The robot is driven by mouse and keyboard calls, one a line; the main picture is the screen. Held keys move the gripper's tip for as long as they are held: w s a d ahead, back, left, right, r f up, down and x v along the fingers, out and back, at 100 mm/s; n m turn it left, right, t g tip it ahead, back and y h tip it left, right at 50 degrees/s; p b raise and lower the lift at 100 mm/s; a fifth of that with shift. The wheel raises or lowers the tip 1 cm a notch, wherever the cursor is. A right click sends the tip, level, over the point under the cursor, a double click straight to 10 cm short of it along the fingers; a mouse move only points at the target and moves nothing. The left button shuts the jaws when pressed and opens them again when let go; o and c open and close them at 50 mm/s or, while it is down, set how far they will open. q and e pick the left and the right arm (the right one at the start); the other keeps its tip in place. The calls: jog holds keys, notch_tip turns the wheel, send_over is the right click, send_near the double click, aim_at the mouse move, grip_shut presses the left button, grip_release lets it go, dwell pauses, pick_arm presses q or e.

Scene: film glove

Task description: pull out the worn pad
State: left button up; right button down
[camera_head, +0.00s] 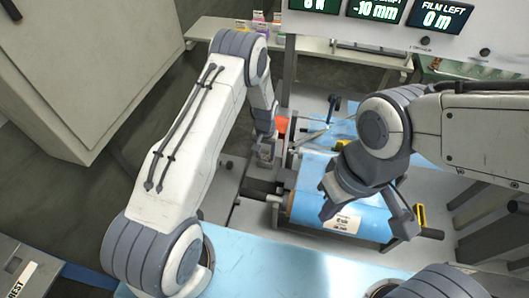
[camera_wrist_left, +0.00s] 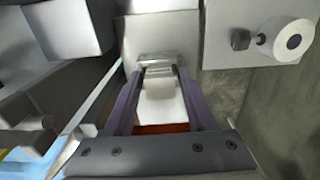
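My left gripper (camera_head: 265,152) reaches down at the left side of the film machine, beside a grey metal block. In the left wrist view, its two purple fingers (camera_wrist_left: 160,75) stand apart, with a small metal bracket (camera_wrist_left: 160,58) and a pale piece just at and between the tips. Whether the fingers touch these is unclear. An orange-red part (camera_head: 282,125) lies right beside this gripper, and red shows low between the fingers. I cannot tell surely which part is the worn pad. My right gripper (camera_head: 367,212) is spread open over the blue film roll (camera_head: 310,205).
A white label (camera_head: 342,222) is on the roll. Screens (camera_head: 436,17) stand on a panel at the top right. A shelf with small coloured packets (camera_head: 259,20) is behind. A large pale cabinet (camera_head: 85,70) fills the left. A light blue surface (camera_head: 270,262) is in front.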

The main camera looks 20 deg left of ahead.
aim_at(265, 152)
pick_arm(q)
grip_shut()
jog(key=shift+r, duration=0.55)
jog(key=shift+r+p, duration=1.65)
jog(key=shift+r, duration=0.7)
jog(key=shift+r+p, duration=0.8)
jog(key=shift+r, duration=0.7)
